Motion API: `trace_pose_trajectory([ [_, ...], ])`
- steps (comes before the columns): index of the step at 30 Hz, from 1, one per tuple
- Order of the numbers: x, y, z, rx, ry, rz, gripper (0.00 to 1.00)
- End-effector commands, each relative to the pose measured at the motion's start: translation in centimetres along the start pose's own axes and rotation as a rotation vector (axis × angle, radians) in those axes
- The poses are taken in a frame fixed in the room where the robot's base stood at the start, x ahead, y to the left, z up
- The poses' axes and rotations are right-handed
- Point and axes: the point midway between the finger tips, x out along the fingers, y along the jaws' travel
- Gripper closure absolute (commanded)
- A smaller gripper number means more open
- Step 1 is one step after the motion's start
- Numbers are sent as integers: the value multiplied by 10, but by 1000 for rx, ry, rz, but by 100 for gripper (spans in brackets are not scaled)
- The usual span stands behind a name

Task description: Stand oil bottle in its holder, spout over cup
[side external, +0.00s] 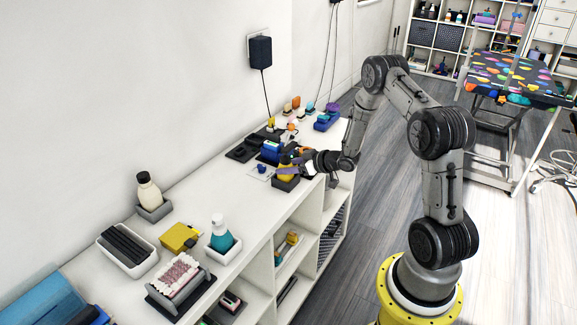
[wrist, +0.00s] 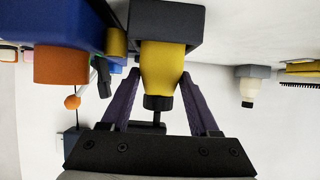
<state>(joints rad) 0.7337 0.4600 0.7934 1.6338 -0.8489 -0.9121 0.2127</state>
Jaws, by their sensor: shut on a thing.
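The oil bottle (wrist: 162,68) is yellow with a black cap and appears upside down in the wrist view. Its base end sits in a dark square holder (wrist: 165,22). My gripper (wrist: 160,84) has its purple fingers on both sides of the bottle, shut on it. In the side view the yellow bottle (side external: 287,172) shows small, upright in the dark holder (side external: 285,184) near the counter's front edge, partly covered by my gripper (side external: 291,167). A small blue piece (side external: 262,168) lies on a white pad left of it; I cannot tell whether it is the cup. The spout's direction is unclear.
A blue block (side external: 271,152) stands close behind the holder, with dark trays beyond. In the wrist view an orange cylinder (wrist: 62,66) is near the bottle. A teal bottle (side external: 220,232) and a cream bottle (side external: 148,190) stand farther left. The counter between is clear.

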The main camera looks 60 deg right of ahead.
Motion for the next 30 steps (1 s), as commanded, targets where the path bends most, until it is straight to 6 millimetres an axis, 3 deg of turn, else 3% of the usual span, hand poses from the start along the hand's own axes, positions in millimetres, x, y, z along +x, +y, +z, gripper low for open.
trace_pose_trajectory([
  [23,3,0,5,1,1,0,100],
  [24,3,0,5,1,1,0,37],
  [30,3,0,6,1,0,0,3],
])
